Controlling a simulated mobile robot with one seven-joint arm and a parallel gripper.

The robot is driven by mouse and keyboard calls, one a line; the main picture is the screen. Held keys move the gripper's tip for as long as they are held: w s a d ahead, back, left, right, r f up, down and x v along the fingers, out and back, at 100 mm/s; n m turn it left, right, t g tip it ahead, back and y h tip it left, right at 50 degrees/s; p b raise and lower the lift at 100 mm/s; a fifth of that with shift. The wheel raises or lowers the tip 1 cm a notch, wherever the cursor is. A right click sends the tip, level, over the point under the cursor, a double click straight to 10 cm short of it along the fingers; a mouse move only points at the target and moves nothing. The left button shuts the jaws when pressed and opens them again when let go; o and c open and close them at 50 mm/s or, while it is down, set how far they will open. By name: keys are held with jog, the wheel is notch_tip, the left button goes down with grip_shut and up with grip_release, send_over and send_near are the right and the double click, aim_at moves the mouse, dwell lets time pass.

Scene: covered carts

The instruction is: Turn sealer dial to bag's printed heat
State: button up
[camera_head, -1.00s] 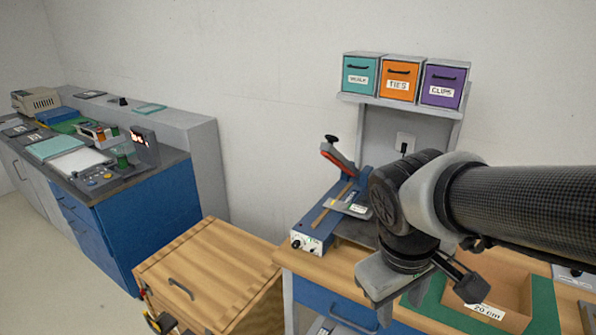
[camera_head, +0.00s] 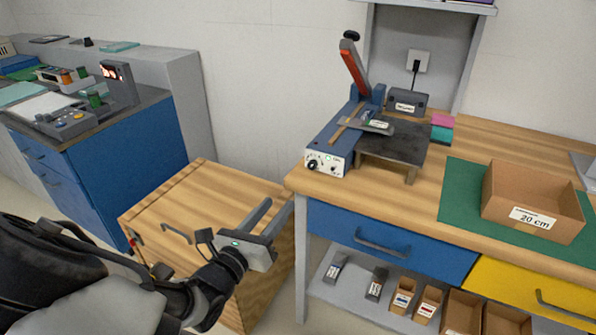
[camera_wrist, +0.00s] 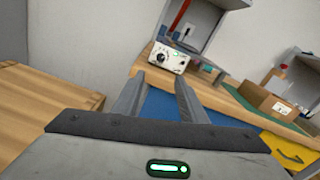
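The blue heat sealer (camera_head: 338,130) stands at the left end of the wooden bench, its red-and-black lever raised. Its white front panel (camera_head: 327,161) has a black dial (camera_head: 312,165) at lower left; the dial's setting is too small to read. The panel also shows in the wrist view (camera_wrist: 170,58), beyond my fingers. A grey, flat, bag-like piece with a pale label (camera_head: 378,125) lies across the sealer; its print is unreadable. My gripper (camera_head: 268,214) is open and empty, left of and below the panel, apart from it. Its two fingers (camera_wrist: 157,92) stand apart in the wrist view.
A wooden cabinet (camera_head: 165,218) stands below and behind my gripper. A dark stand (camera_head: 398,145) is right of the sealer. A cardboard box marked 20 cm (camera_head: 532,219) sits on a green mat (camera_head: 465,188). Blue (camera_head: 400,246) and yellow drawers front the bench.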

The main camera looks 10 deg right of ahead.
aim_at(310, 166)
jog(key=b+x, duration=0.3)
jog(key=x, duration=1.4)
jog(key=shift+d, duration=0.15)
jog(key=shift+c, duration=0.2)
grip_shut()
